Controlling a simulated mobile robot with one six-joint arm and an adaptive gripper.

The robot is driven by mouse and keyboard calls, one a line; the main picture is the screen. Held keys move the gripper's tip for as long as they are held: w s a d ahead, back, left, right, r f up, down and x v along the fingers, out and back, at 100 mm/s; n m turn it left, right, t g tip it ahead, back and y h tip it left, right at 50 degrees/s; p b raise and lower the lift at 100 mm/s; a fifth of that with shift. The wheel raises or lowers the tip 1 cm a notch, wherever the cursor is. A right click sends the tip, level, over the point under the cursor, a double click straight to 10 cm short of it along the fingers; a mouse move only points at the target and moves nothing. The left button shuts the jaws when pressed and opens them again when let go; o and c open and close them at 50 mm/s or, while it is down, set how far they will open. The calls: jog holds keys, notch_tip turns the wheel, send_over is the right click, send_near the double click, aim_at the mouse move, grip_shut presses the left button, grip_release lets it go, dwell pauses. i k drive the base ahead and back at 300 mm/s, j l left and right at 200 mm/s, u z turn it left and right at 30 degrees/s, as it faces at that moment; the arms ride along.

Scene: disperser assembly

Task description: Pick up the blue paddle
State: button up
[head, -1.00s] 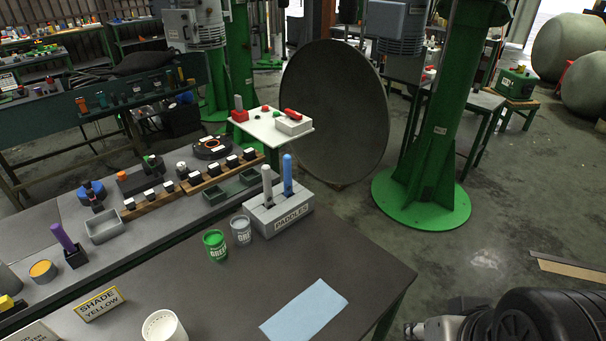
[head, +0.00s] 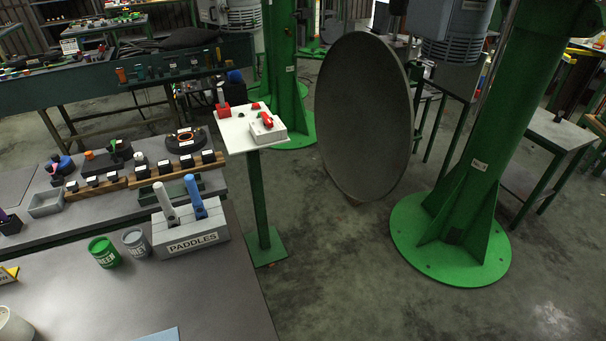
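The blue paddle (head: 195,197) stands in the right part of the grey holder (head: 190,240) labelled PADDLES, in the head view. It tilts a little to the left in the picture. A grey paddle (head: 167,205) stands beside it on the left in the same holder. The lower ends of both paddles are hidden inside the holder. My gripper is not in view.
A green cup (head: 105,252) and a grey cup (head: 137,243) stand left of the holder. A light blue sheet (head: 160,336) shows at the bottom edge. A white-topped stand (head: 242,134) is behind the holder. Open floor lies right of the table.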

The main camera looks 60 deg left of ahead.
aim_at(197, 203)
jog(key=i+u, duration=0.5)
jog(key=i+l+u, duration=0.1)
jog(key=i+u, duration=0.4)
jog(key=i+l+u, duration=0.25)
jog(key=i+u, duration=0.25)
jog(key=i+j+u, duration=0.2)
jog(key=u, duration=0.25)
jog(key=i+j+u, duration=0.15)
jog(key=u, duration=0.35)
jog(key=i+u, duration=0.25)
jog(key=u, duration=0.2)
jog(key=i+u, duration=0.2)
jog(key=u, duration=0.25)
jog(key=i+l+u, duration=0.1)
jog(key=i+u, duration=0.15)
jog(key=u, duration=0.25)
jog(key=i+u, duration=0.55)
